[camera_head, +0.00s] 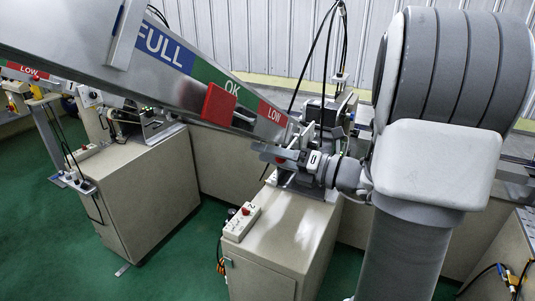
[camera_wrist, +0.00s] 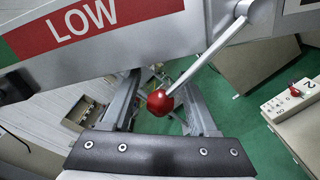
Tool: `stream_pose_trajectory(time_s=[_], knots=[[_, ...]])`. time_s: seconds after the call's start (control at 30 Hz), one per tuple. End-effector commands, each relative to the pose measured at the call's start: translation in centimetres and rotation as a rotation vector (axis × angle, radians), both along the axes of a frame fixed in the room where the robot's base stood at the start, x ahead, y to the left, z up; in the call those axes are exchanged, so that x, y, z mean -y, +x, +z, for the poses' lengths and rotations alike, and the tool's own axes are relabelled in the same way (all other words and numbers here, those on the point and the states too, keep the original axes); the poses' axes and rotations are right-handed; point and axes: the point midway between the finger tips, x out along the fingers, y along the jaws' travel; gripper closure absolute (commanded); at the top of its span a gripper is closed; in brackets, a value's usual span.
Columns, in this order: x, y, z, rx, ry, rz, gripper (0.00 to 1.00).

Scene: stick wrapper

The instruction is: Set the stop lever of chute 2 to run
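The stop lever (camera_wrist: 207,55) is a grey rod ending in a red ball knob (camera_wrist: 160,102). In the wrist view it slants down-left from a pivot on the side of the chute (camera_wrist: 150,28), below its red LOW band. My gripper (camera_wrist: 162,88) is open, with one finger on each side of the knob in this view. I cannot tell whether either finger touches it. In the head view my gripper (camera_head: 270,153) is at the chute's lower end (camera_head: 262,122), and the lever is mostly hidden.
A white control box (camera_head: 241,222) marked 2 with a red button sits on the beige cabinet (camera_head: 285,235) below. The chute carries a red tab (camera_head: 218,105) by its OK band. Another station (camera_head: 150,180) stands at left. Green floor lies open between the cabinets.

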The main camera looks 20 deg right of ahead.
Motion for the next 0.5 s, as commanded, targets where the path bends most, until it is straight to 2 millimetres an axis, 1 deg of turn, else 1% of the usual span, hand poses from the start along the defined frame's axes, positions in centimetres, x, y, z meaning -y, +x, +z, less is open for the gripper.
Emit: stream_pose_trajectory(time_s=[0.3,0.37,0.5], knots=[[0.3,-0.3,0.0,-0.001,0.0,-0.001,0.41],[0.6,-0.7,0.0,0.0,-0.001,-0.001,0.41],[2.2,-2.7,-0.1,-0.001,0.0,-0.006,0.41]])
